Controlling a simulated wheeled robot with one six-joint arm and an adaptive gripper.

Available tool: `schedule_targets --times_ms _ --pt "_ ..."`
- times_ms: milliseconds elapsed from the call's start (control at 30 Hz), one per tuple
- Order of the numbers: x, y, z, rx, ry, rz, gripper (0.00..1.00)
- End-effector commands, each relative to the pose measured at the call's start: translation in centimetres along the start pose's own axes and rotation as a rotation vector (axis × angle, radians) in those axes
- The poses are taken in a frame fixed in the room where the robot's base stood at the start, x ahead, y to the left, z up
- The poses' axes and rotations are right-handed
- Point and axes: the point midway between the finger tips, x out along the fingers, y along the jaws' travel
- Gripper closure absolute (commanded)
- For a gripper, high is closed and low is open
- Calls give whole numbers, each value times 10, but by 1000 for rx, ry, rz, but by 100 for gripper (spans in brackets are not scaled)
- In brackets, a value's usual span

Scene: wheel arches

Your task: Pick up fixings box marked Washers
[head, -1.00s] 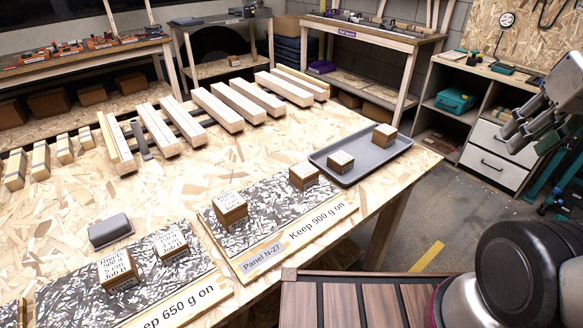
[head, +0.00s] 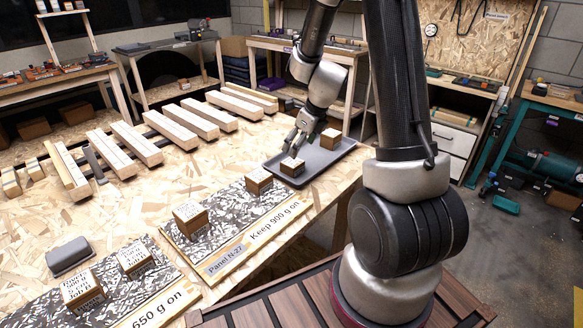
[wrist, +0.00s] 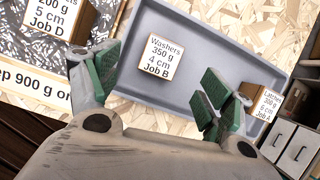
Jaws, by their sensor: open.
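The fixings box marked Washers (wrist: 158,56) is a small brown box with a white top label reading "Washers 350 g 4 cm Job B". It sits in the grey tray (wrist: 215,40), seen between and beyond my open fingers in the wrist view. In the head view the Washers box (head: 290,168) lies near the left end of the tray (head: 318,158). My gripper (head: 294,146) is just above it, open and empty. In the wrist view my gripper (wrist: 155,88) has green-padded fingers on either side of the box, apart from it.
A box marked Latches (wrist: 267,103) stands in the same tray, close to the right finger in the wrist view. A "200 g, 5 cm, Job D" box (wrist: 57,20) is at the left on the panel marked "Keep 900 g on" (head: 232,215). Several wooden beams lie behind.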

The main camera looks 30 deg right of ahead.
Motion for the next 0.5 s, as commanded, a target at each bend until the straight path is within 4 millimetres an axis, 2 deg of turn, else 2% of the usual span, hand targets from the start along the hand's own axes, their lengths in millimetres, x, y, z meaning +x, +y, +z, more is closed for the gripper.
schedule_targets --times_ms 133,367,500 --pt "22 -6 -4 114 7 -5 20" --pt "51 -5 -5 121 8 -5 20" --pt "74 -3 -5 120 10 -4 20"
